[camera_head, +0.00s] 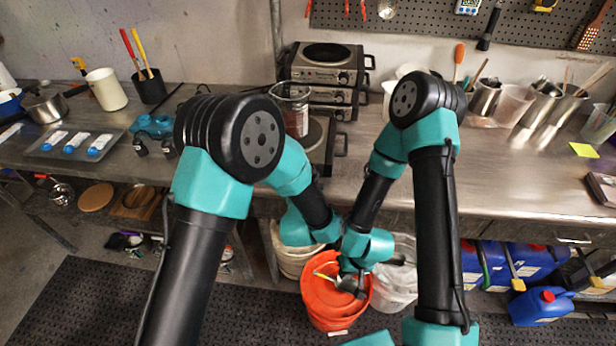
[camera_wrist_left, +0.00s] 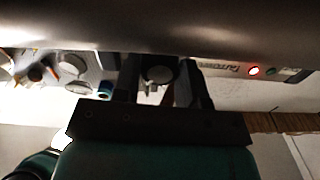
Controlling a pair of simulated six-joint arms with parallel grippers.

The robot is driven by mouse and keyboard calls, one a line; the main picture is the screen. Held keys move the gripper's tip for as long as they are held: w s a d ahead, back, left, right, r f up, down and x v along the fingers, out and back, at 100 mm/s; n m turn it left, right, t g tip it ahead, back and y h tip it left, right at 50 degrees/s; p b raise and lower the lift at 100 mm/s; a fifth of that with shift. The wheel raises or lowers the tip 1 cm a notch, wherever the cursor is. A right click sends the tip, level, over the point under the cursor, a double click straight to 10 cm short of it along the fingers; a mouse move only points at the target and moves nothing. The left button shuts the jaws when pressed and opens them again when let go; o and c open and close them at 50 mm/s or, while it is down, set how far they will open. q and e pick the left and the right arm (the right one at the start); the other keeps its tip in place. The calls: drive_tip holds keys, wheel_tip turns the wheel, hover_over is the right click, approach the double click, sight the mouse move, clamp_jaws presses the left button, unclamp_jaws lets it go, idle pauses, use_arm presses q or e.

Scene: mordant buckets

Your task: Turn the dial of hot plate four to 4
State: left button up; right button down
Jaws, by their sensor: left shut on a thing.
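In the left wrist view my left gripper (camera_wrist_left: 160,82) is shut on a round dial (camera_wrist_left: 158,74) on the light front panel (camera_wrist_left: 225,69) of a hot plate. A red lamp (camera_wrist_left: 253,71) glows on this panel; the dial's mark and numbers are unreadable. In the head view a hot plate (camera_head: 316,134) stands low on the bench, its front hidden by my left arm, as is my left gripper. Behind it is a stack of hot plates (camera_head: 324,75) with dials on their fronts. My right gripper (camera_head: 350,286) hangs over an orange bucket (camera_head: 322,300); its jaws are unclear.
Steel beakers (camera_head: 540,103) stand at the right. A white bucket (camera_head: 396,285) is beside the orange one, below the bench edge.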

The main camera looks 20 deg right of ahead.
use_arm(q)
drive_tip(key=shift+m, duration=1.3)
drive_tip(key=o, duration=0.6)
drive_tip(key=shift+o, duration=0.2)
drive_tip(key=shift+s, duration=0.1)
drive_tip(key=v, duration=1.7)
drive_tip(key=shift+s, duration=0.15)
